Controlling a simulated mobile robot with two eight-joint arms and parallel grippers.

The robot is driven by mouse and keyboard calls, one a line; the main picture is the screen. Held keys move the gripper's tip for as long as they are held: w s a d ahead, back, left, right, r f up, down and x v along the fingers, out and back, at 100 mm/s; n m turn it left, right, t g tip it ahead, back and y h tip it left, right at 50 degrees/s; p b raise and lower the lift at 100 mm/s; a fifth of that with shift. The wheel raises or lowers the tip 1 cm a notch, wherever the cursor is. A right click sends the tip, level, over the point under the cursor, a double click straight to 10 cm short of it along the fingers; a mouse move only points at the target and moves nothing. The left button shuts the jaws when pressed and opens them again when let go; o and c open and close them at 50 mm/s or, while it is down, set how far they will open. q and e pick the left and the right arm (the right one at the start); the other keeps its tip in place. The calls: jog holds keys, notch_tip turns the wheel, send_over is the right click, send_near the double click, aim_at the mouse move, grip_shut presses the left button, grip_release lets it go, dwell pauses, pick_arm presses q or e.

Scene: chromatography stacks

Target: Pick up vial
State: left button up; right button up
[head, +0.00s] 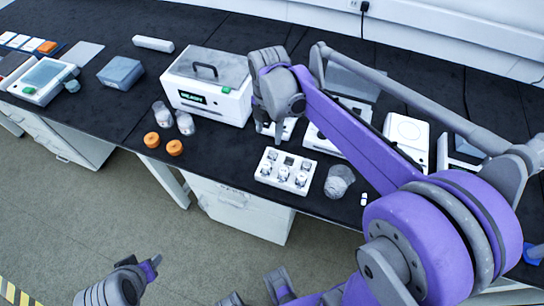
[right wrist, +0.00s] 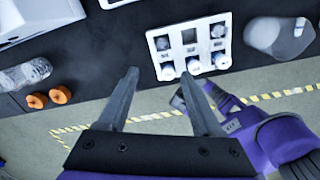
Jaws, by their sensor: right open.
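Several small clear vials with pale tops stand in a white rack (head: 262,179) on the black bench in the head view. Some of the rack's slots are empty. The rack (right wrist: 160,74) also shows in the right wrist view, with vials (right wrist: 194,67) in its near row, just beyond the fingertips. My right gripper (head: 272,126) hangs above the bench behind the rack, pointing down. In the right wrist view its two fingers (right wrist: 160,77) are apart with nothing between them. My left gripper (head: 150,266) is low at the lower left, away from the bench; its opening is unclear.
A glass beaker (head: 339,181) and a small white piece (head: 364,199) stand right of the rack. A white box instrument (head: 210,85) is behind left. Orange-capped items (head: 152,140) and clear glassware (head: 185,122) are left. The bench's front edge runs close to the rack.

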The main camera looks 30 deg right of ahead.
jog(key=n, duration=0.1)
send_over(272, 150)
jog(key=f, duration=0.5)
jog(key=shift+a+f+b, duration=0.3)
jog(key=shift+a, duration=0.1)
jog(key=shift+d+f, duration=0.2)
jog(key=shift+f, duration=1.2)
jog(key=shift+d+f, duration=0.2)
jog(key=shift+f, duration=1.15)
grip_shut()
